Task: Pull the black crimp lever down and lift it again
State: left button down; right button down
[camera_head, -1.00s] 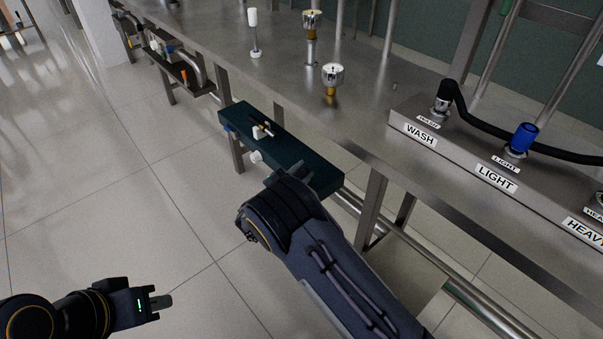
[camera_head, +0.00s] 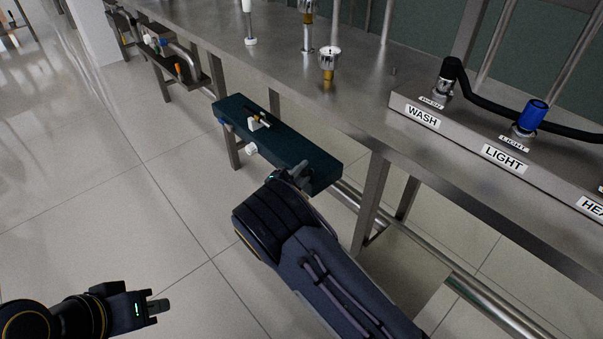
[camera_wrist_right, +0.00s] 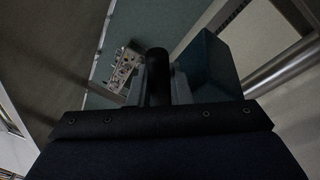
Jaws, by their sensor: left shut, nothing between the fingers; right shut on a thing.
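The black crimp lever (camera_wrist_right: 157,75) shows in the right wrist view as a dark cylinder between two grey fingers. My right gripper (camera_wrist_right: 158,88) is shut on it. In the head view my right gripper (camera_head: 300,174) is at the near right end of a long dark teal block (camera_head: 285,145) mounted at the bench's front edge. The lever is hidden there by my gripper and arm. The block also shows in the right wrist view (camera_wrist_right: 210,66). My left gripper (camera_head: 158,306) is shut and empty, low at the left over the floor.
A steel bench (camera_head: 345,110) runs behind the block, with legs and a low pipe (camera_head: 465,290) under it. A raised panel with WASH (camera_head: 422,117) and LIGHT (camera_head: 504,158) labels, a black hose and a blue fitting (camera_head: 532,116) is at right. Floor at left is clear.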

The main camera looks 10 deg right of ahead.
jog(key=c, duration=1.4)
grip_release()
jog(key=shift+o, duration=0.2)
jog(key=p+v, duration=0.1)
jog(key=v, duration=0.5)
jog(key=shift+s+a+p, duration=0.25)
jog(key=shift+a+p, duration=0.05)
jog(key=shift+s+a, duration=0.35)
jog(key=shift+s, duration=0.1)
